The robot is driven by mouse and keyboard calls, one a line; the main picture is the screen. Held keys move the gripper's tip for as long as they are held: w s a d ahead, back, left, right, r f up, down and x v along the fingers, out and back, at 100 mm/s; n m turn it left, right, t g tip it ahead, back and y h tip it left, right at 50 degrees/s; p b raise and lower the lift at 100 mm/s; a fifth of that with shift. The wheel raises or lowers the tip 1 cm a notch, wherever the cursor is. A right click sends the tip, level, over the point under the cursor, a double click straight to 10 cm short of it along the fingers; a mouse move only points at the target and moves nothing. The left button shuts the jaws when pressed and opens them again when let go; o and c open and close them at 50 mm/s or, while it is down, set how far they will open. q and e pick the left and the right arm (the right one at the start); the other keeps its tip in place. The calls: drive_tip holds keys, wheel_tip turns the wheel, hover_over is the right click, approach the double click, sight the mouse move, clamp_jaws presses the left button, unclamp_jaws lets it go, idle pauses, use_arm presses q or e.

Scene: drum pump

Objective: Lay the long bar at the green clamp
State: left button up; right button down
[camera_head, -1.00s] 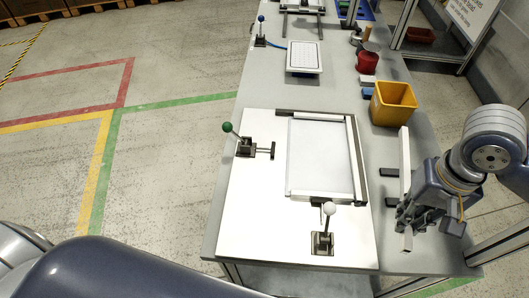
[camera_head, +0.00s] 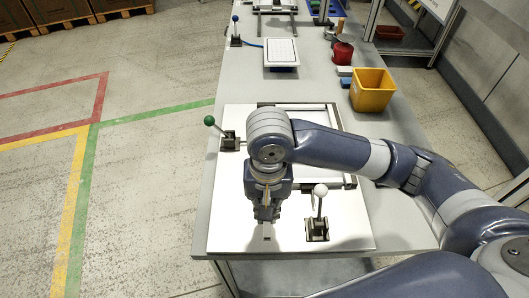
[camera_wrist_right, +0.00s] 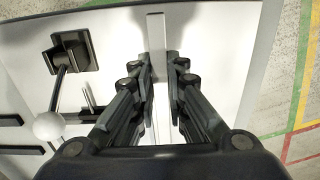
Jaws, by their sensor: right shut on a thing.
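My right gripper (camera_head: 265,215) is over the left front part of the white fixture plate (camera_head: 350,235). It is shut on the long bar (camera_wrist_right: 155,30), a light narrow bar running between the fingers in the wrist view. In the head view only a short near end of the bar (camera_head: 267,237) shows below the fingers; the arm hides the rest. The green clamp (camera_head: 226,138), with a green knob on a raised lever, stands at the plate's left edge beyond the gripper. The bar's height above the plate is hard to tell. My left gripper is not in view.
A white-knobbed clamp (camera_head: 318,222) stands right of the gripper; it also shows in the wrist view (camera_wrist_right: 72,52). The fixture frame is partly hidden behind my arm. A yellow bin (camera_head: 371,91), red round container (camera_head: 342,53) and white tray (camera_head: 281,53) stand farther back.

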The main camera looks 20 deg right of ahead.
drive_tip(key=w+d, duration=0.1)
drive_tip(key=w, duration=0.4)
drive_tip(key=w+d+f+p, duration=0.1)
drive_tip(key=w+d, duration=0.1)
drive_tip(key=w, duration=0.2)
drive_tip(key=w+d, duration=0.2)
drive_tip(key=w, duration=0.3)
drive_tip(key=shift+w+f+p, duration=0.2)
drive_tip(key=shift+w+p, duration=0.15)
wheel_tip(320, 180, down, 3)
drive_tip(key=shift+f+p, duration=0.2)
drive_tip(key=shift+p, duration=0.2)
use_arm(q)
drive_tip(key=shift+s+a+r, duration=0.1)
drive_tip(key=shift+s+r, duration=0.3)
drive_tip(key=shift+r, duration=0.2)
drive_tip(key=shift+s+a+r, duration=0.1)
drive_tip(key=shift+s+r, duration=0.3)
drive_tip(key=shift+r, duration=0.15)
use_arm(e)
drive_tip(key=shift+s, duration=0.1)
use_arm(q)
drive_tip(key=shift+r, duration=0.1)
use_arm(e)
drive_tip(key=shift+f, duration=0.2)
